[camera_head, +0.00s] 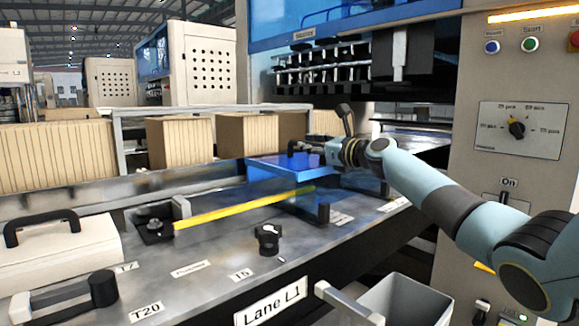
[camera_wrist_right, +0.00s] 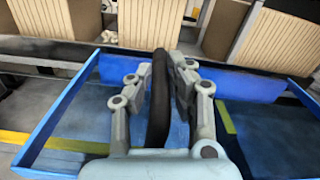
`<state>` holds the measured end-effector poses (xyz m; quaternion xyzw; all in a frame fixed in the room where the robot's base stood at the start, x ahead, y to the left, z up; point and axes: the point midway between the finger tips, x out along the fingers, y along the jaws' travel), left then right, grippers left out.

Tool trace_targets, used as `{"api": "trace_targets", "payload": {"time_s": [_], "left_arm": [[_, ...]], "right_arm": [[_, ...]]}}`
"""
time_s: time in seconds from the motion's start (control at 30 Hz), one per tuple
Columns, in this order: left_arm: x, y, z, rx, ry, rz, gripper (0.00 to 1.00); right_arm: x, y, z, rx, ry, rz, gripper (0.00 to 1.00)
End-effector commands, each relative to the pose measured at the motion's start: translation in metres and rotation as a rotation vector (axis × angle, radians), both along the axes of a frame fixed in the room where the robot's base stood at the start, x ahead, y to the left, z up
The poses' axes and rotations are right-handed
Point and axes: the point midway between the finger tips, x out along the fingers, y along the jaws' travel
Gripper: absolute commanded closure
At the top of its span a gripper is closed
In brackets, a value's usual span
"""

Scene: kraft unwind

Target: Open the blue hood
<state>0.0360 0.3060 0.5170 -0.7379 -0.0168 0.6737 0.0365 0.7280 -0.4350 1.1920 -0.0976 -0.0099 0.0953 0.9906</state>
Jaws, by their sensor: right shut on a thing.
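The blue hood (camera_head: 283,168) stands at the middle of the metal bench in the head view, with a blue see-through part below its top. In the right wrist view its blue frame (camera_wrist_right: 62,110) spreads around my gripper. My right gripper (camera_head: 312,150) comes in from the right above the hood. It is shut on the hood's black handle (camera_wrist_right: 159,95), which stands between the fingers in the wrist view. The fingers partly hide the handle. I cannot tell how far the hood is tilted. My left gripper is not in view.
A yellow bar (camera_head: 240,207) runs along the bench to the hood. Black knobs (camera_head: 267,238) stand in front. Ribbed kraft stacks (camera_head: 180,142) stand behind. A control panel (camera_head: 518,130) is at the right, and a grey bin (camera_head: 405,300) at the front.

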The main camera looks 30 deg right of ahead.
Motion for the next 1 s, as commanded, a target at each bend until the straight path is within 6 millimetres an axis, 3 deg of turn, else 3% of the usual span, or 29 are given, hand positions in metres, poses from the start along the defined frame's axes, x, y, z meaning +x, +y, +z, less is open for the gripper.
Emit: {"api": "trace_targets", "payload": {"time_s": [0.2,0.6,0.63,0.8,1.0], "left_arm": [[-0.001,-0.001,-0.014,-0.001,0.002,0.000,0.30],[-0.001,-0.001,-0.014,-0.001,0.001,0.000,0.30],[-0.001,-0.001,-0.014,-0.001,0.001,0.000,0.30],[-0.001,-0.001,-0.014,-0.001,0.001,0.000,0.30],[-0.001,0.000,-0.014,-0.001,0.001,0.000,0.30]], "right_arm": [[0.004,-0.018,-0.001,0.000,0.001,0.000,1.00],[0.004,-0.020,0.001,-0.001,0.001,0.001,1.00],[0.004,-0.020,0.001,-0.001,0.001,0.001,0.81],[0.004,-0.020,0.001,0.000,0.001,0.001,0.60],[0.004,-0.019,0.000,0.000,0.001,0.001,0.60]]}}
